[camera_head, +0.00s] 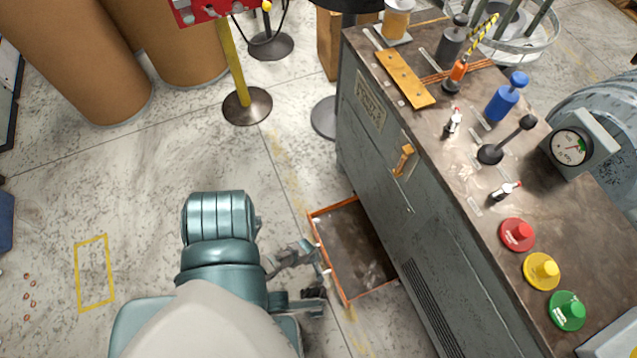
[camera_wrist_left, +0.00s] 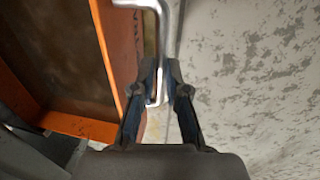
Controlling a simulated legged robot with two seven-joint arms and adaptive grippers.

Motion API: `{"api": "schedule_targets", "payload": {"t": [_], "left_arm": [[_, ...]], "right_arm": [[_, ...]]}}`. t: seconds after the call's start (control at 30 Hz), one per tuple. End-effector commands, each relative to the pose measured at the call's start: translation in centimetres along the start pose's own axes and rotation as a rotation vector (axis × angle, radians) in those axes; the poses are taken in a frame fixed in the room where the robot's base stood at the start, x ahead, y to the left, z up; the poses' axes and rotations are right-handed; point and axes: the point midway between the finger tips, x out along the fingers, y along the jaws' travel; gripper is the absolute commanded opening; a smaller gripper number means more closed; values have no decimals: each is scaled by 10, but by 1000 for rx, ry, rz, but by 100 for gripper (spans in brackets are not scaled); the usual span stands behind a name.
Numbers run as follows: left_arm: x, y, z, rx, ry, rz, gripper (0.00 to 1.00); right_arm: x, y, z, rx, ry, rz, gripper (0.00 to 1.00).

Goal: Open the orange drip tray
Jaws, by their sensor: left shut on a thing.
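The orange drip tray (camera_head: 349,294) stands out from the base of the grey machine cabinet, low over the floor. Its inside is dark brown and shows no loose things. My left gripper (camera_head: 322,272) is at the tray's outer, left-hand side. In the left wrist view, the tray's orange rim (camera_wrist_left: 107,62) runs along the left. There my left gripper (camera_wrist_left: 159,75) is shut on a bent metal handle (camera_wrist_left: 167,20) beside that rim. The tray's inner end is hidden by the cabinet. My right gripper is in neither view.
The grey cabinet (camera_head: 372,160) fills the right, with levers, a gauge (camera_head: 571,147) and red, yellow and green buttons on top. A yellow post (camera_head: 233,65) on a round base and brown drums (camera_head: 75,60) stand behind.

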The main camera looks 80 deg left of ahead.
Motion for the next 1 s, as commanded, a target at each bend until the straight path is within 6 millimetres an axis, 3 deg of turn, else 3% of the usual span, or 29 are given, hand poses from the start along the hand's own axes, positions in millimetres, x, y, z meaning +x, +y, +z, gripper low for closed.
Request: {"api": "schedule_targets", "payload": {"t": [0.23,0.3,0.37,0.77,1.0], "left_arm": [[1,0,0,0,-2,1,0],[1,1,0,0,-3,1,26],[1,1,0,0,-3,1,38],[-3,0,1,0,-2,1,38],[-31,0,0,-2,-2,1,38]], "right_arm": [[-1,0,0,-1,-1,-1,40],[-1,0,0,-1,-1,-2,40],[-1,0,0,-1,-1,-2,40],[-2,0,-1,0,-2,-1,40],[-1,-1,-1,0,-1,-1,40]]}}
